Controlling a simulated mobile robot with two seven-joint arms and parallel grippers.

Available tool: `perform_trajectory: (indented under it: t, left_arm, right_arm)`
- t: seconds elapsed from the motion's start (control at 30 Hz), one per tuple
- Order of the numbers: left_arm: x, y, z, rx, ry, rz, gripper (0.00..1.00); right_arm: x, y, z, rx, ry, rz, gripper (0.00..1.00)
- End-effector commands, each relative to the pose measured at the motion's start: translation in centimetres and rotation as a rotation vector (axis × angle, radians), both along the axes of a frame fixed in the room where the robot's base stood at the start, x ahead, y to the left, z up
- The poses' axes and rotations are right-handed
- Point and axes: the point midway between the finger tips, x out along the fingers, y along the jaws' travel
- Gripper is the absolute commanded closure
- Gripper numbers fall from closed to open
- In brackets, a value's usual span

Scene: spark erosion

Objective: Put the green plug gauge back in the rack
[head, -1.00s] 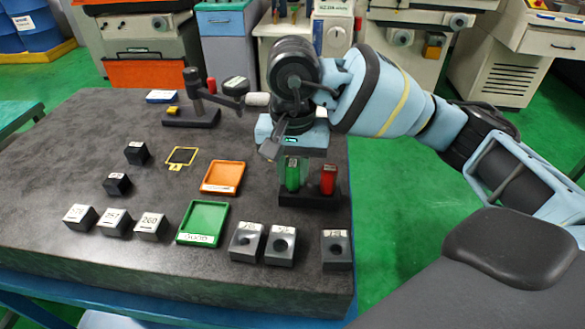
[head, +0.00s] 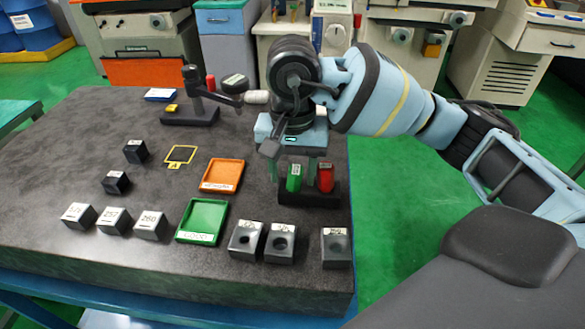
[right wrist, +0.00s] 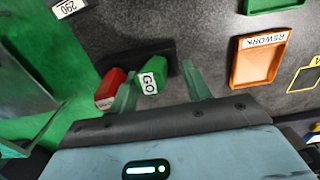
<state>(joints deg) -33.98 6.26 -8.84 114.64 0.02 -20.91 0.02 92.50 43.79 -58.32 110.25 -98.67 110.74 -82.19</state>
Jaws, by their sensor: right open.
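The green plug gauge (head: 294,178), labelled GO, stands in the black rack (head: 310,199) beside the red gauge (head: 326,178). Its lower end is hidden in the rack, so I cannot tell how deep it sits. My right gripper (head: 297,164) is over the rack, pointing down and open. In the right wrist view the green gauge (right wrist: 151,80) lies between the two spread fingers (right wrist: 160,70), nearer the left one, with the red gauge (right wrist: 109,89) outside that finger. My left gripper is not in view.
An orange REWORK tray (head: 222,176) and a green GOOD tray (head: 203,222) lie left of the rack. Several dark bored blocks (head: 280,242) stand along the front edge. A stand with an arm (head: 191,112) is behind. The table (head: 60,150) is clear at far left.

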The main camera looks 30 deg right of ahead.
Motion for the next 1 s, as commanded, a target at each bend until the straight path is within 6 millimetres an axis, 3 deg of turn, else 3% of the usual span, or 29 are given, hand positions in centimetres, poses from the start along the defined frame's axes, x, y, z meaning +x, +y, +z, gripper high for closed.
perform_trajectory:
  t: [0.13,0.57,1.0]
  left_arm:
    - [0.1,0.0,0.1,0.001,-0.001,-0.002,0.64]
    - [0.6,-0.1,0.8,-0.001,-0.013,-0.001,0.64]
    - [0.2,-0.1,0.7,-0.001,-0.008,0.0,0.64]
  right_arm:
    - [0.1,0.0,0.6,0.001,-0.002,0.0,0.51]
    - [0.0,0.0,7.2,0.0,-0.005,-0.001,0.51]
    - [0.0,0.0,7.8,0.0,0.0,0.0,0.51]
